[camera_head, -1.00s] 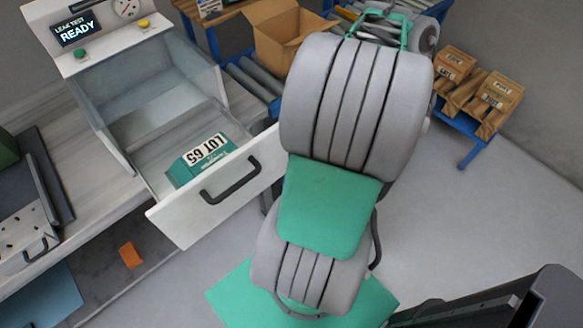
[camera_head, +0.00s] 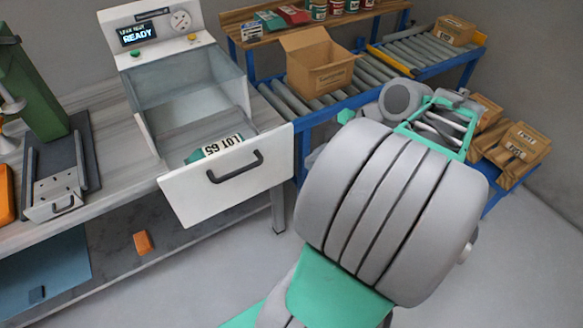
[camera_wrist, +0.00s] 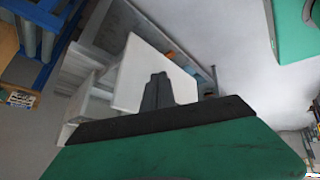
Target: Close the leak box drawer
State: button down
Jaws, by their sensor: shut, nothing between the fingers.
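The leak box (camera_head: 180,85) stands on the bench at the left, its display reading READY. Its drawer (camera_head: 228,178) is pulled out, with a white front and a dark bar handle (camera_head: 235,167). A teal and white pack marked LOT 65 (camera_head: 214,148) lies inside, partly hidden by the front. In the wrist view my gripper (camera_wrist: 158,82) is shut and empty, its grey fingers seen against the white drawer front (camera_wrist: 128,82). I cannot tell whether they touch it.
A roller conveyor (camera_head: 365,75) with an open cardboard box (camera_head: 318,65) stands behind, to the right of the leak box. Brown cartons (camera_head: 520,145) stand at the right. A green press (camera_head: 35,85) is on the bench at left.

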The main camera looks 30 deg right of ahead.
jog(key=w+a+f+n, duration=0.1)
jog(key=w+f, duration=0.1)
jog(key=w+f+n, duration=0.2)
jog(key=w+f, duration=0.1)
jog(key=w+a+f+n+p, duration=0.1)
jog(key=w+f, duration=0.2)
jog(key=shift+a+n, duration=0.35)
jog(key=shift+n, duration=0.05)
jog(key=shift+w, duration=0.3)
